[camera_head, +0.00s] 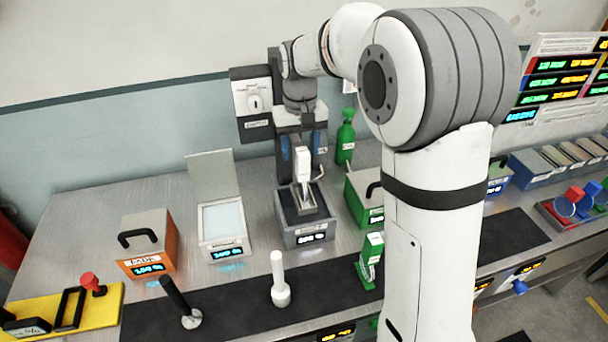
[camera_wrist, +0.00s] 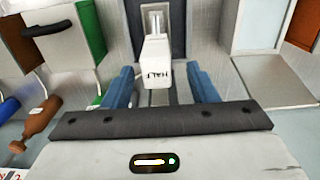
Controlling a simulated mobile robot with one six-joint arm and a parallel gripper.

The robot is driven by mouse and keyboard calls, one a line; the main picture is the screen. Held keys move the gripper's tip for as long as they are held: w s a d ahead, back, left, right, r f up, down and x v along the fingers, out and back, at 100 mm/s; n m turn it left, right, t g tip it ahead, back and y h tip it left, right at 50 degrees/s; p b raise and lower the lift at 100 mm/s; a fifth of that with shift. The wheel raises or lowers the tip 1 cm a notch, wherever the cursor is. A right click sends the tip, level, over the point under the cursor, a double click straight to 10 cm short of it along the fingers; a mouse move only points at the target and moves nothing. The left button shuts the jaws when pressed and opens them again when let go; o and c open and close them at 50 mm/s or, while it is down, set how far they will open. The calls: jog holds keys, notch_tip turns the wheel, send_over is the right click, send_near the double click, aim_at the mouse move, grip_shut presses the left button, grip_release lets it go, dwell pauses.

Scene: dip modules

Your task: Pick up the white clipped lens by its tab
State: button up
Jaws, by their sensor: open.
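A white upright piece with a block-shaped top (camera_head: 303,160) stands in the grey box (camera_head: 290,236) at the back of the bench. I take it to be the white clipped lens and its tab, but its lens part is not clear. In the wrist view the white block (camera_wrist: 156,62) is lettered "HALF", with a thin clip-like part beyond it. My gripper (camera_head: 302,152) is over the grey box, pointing down. In the wrist view its blue fingers (camera_wrist: 161,84) are open, one on each side of the white block, with gaps between.
A green piece (camera_head: 370,262) stands in front on the dark mat (camera_head: 235,308). An open white-lidded box (camera_head: 222,247) is left, a green box (camera_head: 360,205) right. A green bottle (camera_head: 345,140) stands behind. A white peg (camera_head: 279,280) stands in front.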

aim_at(303, 167)
jog(key=f, duration=0.1)
jog(key=f+p, duration=0.1)
jog(key=f, duration=0.2)
jog(key=shift+s+d+f, duration=0.2)
jog(key=shift+s+f, duration=0.1)
jog(key=shift+f, duration=0.65)
jog(key=shift+c, duration=0.4)
grip_shut()
